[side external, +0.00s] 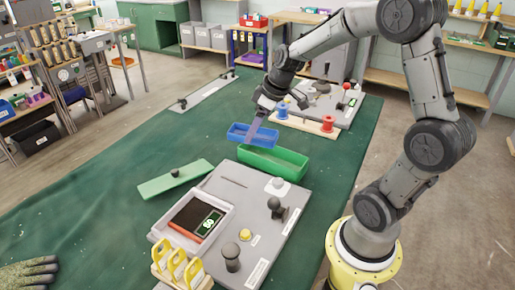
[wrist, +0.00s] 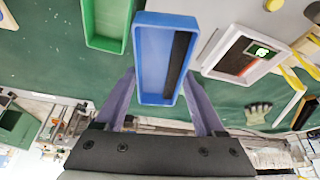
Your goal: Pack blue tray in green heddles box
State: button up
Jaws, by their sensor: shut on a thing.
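The blue tray (side external: 238,134) is in my gripper (side external: 256,124), just behind and left of the open green box (side external: 291,164) in the side view. In the wrist view, my purple fingers (wrist: 160,76) are shut on both long sides of the blue tray (wrist: 150,55). A dark strip shows along the inside of the tray. The green box (wrist: 88,25) is beside the tray in the wrist view, apart from it, and its visible inside looks empty. The tray appears raised off the table, though its height is hard to tell.
A green lid with a black knob (side external: 160,184) lies left of the box. A grey panel with knobs and a display (side external: 225,205) stands in front. Red and blue spools (side external: 327,124) stand behind to the right.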

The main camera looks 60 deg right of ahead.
jog(key=s+d+f+m+h, duration=0.1)
jog(key=d+f+m, duration=0.25)
jog(key=d, duration=0.75)
notch_tip(320, 180, down, 6)
jog(key=shift+a+f+n, duration=0.2)
jog(key=shift+a+n, duration=0.1)
jog(key=shift+n, duration=0.05)
jog(key=shift+s+f, duration=0.1)
jog(key=shift+f, duration=1.15)
dwell(1.0)
jog(key=shift+f, duration=0.2)
